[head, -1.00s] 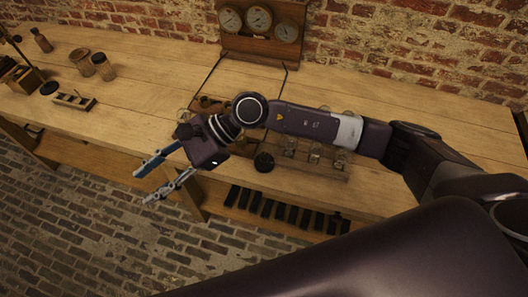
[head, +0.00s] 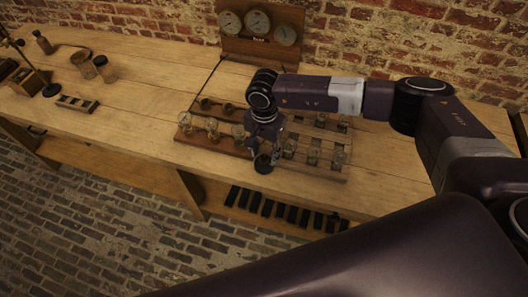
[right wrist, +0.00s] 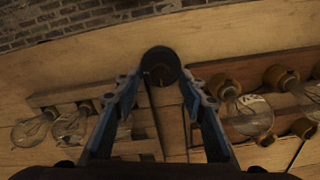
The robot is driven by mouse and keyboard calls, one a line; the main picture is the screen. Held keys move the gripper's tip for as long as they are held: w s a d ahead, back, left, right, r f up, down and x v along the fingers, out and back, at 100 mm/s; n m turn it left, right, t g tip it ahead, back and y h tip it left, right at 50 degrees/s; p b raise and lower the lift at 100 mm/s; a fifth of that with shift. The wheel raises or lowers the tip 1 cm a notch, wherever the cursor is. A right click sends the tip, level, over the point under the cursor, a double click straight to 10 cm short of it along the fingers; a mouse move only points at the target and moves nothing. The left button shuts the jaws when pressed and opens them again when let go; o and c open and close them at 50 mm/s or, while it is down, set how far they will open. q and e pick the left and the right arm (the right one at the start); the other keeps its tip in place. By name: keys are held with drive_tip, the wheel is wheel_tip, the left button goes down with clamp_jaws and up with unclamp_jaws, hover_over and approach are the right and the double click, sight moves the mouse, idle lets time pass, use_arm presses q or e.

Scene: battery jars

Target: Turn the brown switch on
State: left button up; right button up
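A dark round knob (head: 263,165), which looks like the brown switch, sits near the table's front edge between two boards of bulbs. It also shows in the right wrist view (right wrist: 160,66), with a brownish centre; its exact setting is too dark to tell. My right gripper (head: 266,152) points down at the knob in the head view. In the right wrist view its two blue fingers (right wrist: 160,88) are apart, and the knob lies between and just beyond their tips. I cannot tell whether they touch it. My left gripper is not in view.
A brown board with glass bulbs (head: 213,131) stands left of the knob, and a paler rack of bulbs (head: 313,150) stands right. A panel with three dials (head: 258,28) is behind. A small slotted block (head: 77,104) and jars (head: 104,68) are far left. The table's middle-left is clear.

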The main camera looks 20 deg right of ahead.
drive_tip(key=shift+f, duration=0.6)
clamp_jaws()
